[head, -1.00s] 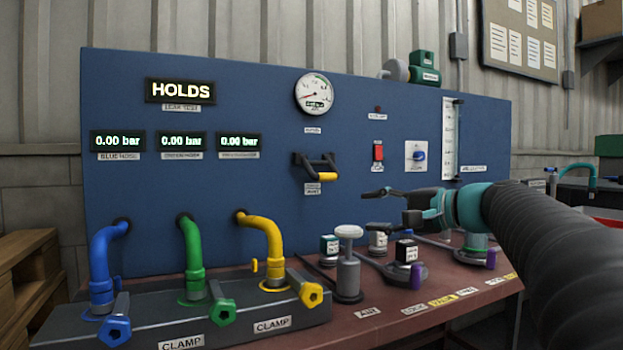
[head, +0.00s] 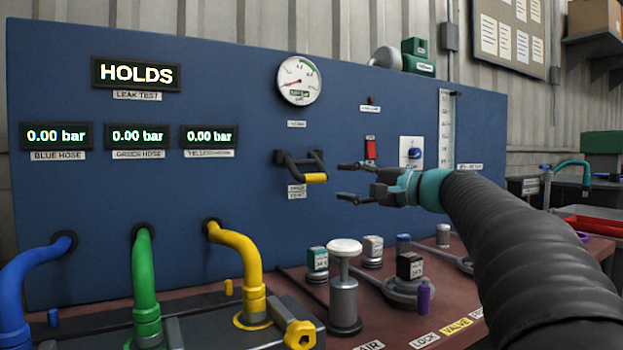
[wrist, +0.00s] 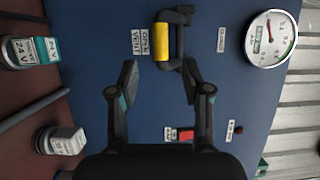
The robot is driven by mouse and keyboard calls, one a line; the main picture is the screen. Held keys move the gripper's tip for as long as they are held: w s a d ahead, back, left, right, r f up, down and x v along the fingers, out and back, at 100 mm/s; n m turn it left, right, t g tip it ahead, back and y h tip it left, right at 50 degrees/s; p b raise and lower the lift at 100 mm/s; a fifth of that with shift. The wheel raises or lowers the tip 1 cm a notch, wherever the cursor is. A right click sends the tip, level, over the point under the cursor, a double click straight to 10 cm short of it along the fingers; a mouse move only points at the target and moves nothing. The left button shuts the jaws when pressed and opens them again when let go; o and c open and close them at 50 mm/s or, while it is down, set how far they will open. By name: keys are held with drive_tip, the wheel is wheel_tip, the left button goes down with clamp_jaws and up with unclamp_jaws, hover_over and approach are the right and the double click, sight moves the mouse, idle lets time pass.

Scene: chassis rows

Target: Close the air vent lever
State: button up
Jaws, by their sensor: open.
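The air vent lever (head: 315,178) is a dark bracket handle with a yellow grip, mounted on the blue panel above a small label. It sticks out from the panel and its grip hangs at the lower front. My gripper (head: 341,181) is open and empty, just right of the lever with its fingers pointing at it. In the wrist view the yellow grip (wrist: 162,42) lies ahead of the gap between my open fingers (wrist: 160,75), apart from them. The label beside it reads vent, partly legible.
A round gauge (head: 299,80) is above the lever and a red switch (head: 370,148) is to its right. Below, a white-topped plunger (head: 344,246) and labelled blocks stand on the reddish bench. Yellow, green and blue hoses are at left. The panel between gripper and lever is clear.

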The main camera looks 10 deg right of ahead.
sight(317, 179)
drive_tip(key=p+x, duration=0.1)
drive_tip(key=x, duration=0.8)
drive_tip(key=shift+w+a, duration=0.15)
drive_tip(key=shift+a, duration=0.1)
clamp_jaws()
